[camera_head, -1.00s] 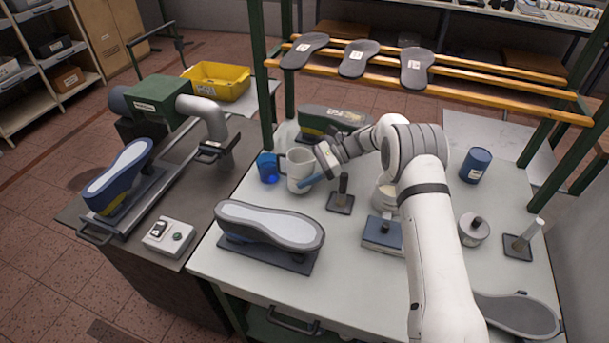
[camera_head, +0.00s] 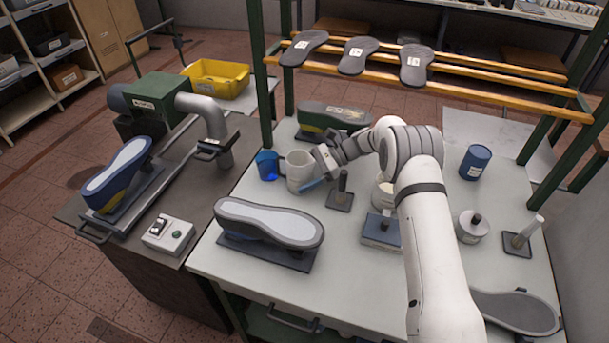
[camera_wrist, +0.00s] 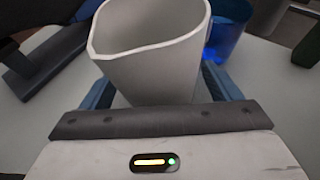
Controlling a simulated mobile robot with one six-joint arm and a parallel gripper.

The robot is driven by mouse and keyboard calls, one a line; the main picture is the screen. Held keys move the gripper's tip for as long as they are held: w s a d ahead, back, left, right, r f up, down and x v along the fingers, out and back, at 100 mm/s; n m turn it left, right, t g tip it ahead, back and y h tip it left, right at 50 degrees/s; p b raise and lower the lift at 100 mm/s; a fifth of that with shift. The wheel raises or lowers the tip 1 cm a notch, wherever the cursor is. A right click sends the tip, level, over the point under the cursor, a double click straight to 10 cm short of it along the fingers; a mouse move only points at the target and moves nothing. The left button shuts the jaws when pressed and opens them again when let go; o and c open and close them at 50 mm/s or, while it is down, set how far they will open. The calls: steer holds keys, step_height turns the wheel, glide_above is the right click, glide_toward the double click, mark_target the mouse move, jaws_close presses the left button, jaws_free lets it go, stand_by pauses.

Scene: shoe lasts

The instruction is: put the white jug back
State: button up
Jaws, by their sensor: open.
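The white jug (camera_head: 299,168) stands upright on the light workbench (camera_head: 265,283), near its left rear part. It also shows large in the wrist view (camera_wrist: 150,55), with its spout towards the left. My gripper (camera_head: 314,183) is at the jug from the right, low down. In the wrist view its blue fingers (camera_wrist: 165,92) lie on either side of the jug. The jaws are open. The fingertips are mostly hidden behind the jug, so contact cannot be told.
A blue cup (camera_head: 267,166) stands close to the jug's left. A stand with a dark post (camera_head: 341,191) is just right of my gripper. A grey shoe last (camera_head: 268,224) lies in front, and another (camera_head: 332,116) behind. A wooden rack (camera_head: 430,75) spans the back.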

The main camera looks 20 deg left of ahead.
steer(key=shift+r+p, duration=0.1)
steer(key=shift+p, duration=0.35)
steer(key=b+v, duration=0.1)
steer(key=v, duration=0.1)
steer(key=b+v, duration=0.1)
steer(key=v, duration=0.1)
steer(key=b+v, duration=0.1)
steer(key=v, duration=0.1)
steer(key=shift+w+d+f, duration=0.15)
steer(key=shift+w+f, duration=0.15)
steer(key=shift+w, duration=0.05)
steer(key=shift+w+d+r, duration=0.3)
steer(key=shift+d+r, duration=0.05)
steer(key=shift+d, duration=0.2)
